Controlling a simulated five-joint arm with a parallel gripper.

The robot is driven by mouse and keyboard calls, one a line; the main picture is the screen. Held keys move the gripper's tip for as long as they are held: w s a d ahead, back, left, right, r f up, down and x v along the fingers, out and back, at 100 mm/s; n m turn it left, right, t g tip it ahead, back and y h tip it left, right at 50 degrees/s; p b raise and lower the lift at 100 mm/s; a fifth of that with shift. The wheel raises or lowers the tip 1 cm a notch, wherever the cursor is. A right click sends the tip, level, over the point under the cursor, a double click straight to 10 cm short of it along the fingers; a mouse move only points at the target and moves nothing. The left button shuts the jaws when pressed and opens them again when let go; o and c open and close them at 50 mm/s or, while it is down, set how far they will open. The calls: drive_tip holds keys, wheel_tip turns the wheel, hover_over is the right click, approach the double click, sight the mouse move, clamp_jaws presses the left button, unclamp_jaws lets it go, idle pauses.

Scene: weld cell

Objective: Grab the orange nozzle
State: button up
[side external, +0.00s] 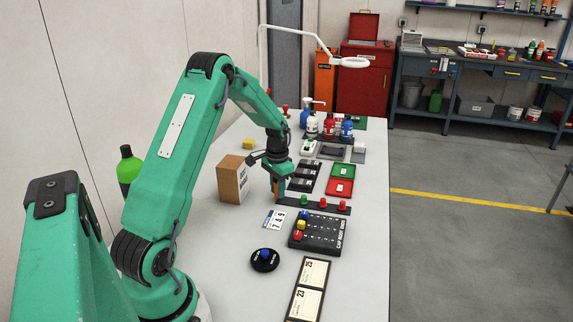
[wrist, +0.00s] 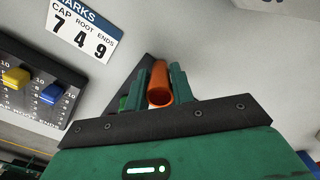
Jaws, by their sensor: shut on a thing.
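The orange nozzle (wrist: 160,82) stands between the two green fingers of my gripper (wrist: 161,88) in the wrist view, and the fingers are shut on it. In the side view my gripper (side external: 278,190) points down at the left end of a dark strip (side external: 338,209) that carries green and red pieces.
A cardboard box (side external: 233,179) stands just left of my gripper. A black board with coloured sliders (side external: 316,233) and a number card (side external: 273,219) lie nearer. Green and red trays (side external: 341,179) lie behind the strip.

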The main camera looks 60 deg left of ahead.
wheel_tip(320, 180, up, 4)
drive_tip(key=shift+r, duration=0.1)
drive_tip(key=d+r, duration=0.6)
drive_tip(key=d, duration=0.5)
drive_tip(key=shift+w+d+r, duration=0.25)
drive_tip(key=shift+w+d, duration=0.1)
drive_tip(key=shift+w, duration=0.05)
